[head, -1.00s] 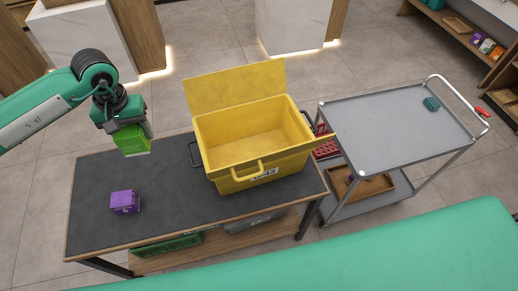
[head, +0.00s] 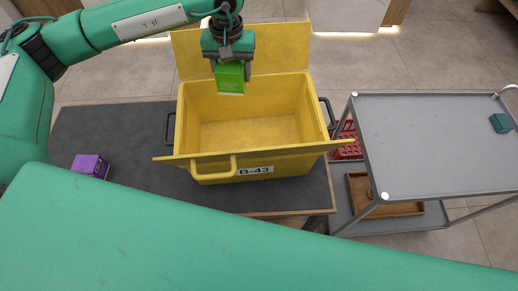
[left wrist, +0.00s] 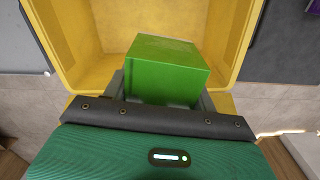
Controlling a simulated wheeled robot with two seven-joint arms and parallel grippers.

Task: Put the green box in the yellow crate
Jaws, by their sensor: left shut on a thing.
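The green box (head: 229,78) is held in my left gripper (head: 229,66), which is shut on it. In the head view the box hangs over the far part of the open yellow crate (head: 197,166), near the raised back flap. The crate stands on the dark-topped table and looks empty inside. In the left wrist view the green box (left wrist: 163,68) shows between the fingers, with the yellow crate wall (left wrist: 70,45) around and beyond it. The right gripper is not in view.
A purple box (head: 90,165) sits on the dark table (head: 120,125) left of the crate. A grey trolley (head: 440,140) stands to the right, with a teal block (head: 500,123) on top and a wooden tray (head: 410,209) below. A red crate (head: 346,150) shows between table and trolley.

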